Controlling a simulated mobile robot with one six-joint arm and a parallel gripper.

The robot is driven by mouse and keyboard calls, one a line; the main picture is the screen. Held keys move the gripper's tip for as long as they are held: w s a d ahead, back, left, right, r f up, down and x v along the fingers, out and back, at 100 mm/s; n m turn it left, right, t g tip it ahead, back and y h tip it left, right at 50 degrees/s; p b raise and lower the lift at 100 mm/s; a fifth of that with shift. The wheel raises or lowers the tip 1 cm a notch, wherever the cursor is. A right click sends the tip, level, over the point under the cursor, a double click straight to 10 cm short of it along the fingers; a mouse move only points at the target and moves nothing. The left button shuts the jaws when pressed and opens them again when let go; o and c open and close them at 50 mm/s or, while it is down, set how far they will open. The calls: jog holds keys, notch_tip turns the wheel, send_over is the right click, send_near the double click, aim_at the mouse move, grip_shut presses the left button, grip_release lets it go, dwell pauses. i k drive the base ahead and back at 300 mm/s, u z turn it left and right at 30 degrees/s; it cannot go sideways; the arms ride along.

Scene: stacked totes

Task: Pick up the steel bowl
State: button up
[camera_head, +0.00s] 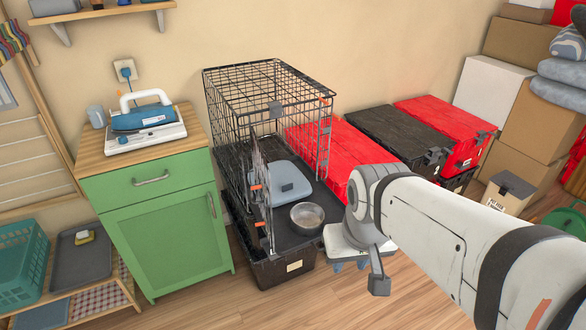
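The steel bowl (307,218) is round, shiny and upright. It sits on the dark floor at the front right of a black wire crate (262,88), beside a blue-grey cushion (288,183). The crate's front door stands swung open to the left of the bowl. My white arm reaches in from the right. Its end, with my gripper (379,285), hangs to the right of the bowl and in front of the crate, apart from the bowl. The fingers cannot be made out clearly, and nothing shows held.
The crate stands on a black tote (285,268). Red totes (350,150) and a black tote (397,136) stand behind and right. A green cabinet (165,232) bearing a blue and white appliance (143,122) stands left. Wooden floor in front is clear.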

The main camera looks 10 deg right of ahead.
aim_at(306, 219)
jog(key=z, duration=0.2)
jog(key=i, duration=1)
jog(key=u, duration=0.25)
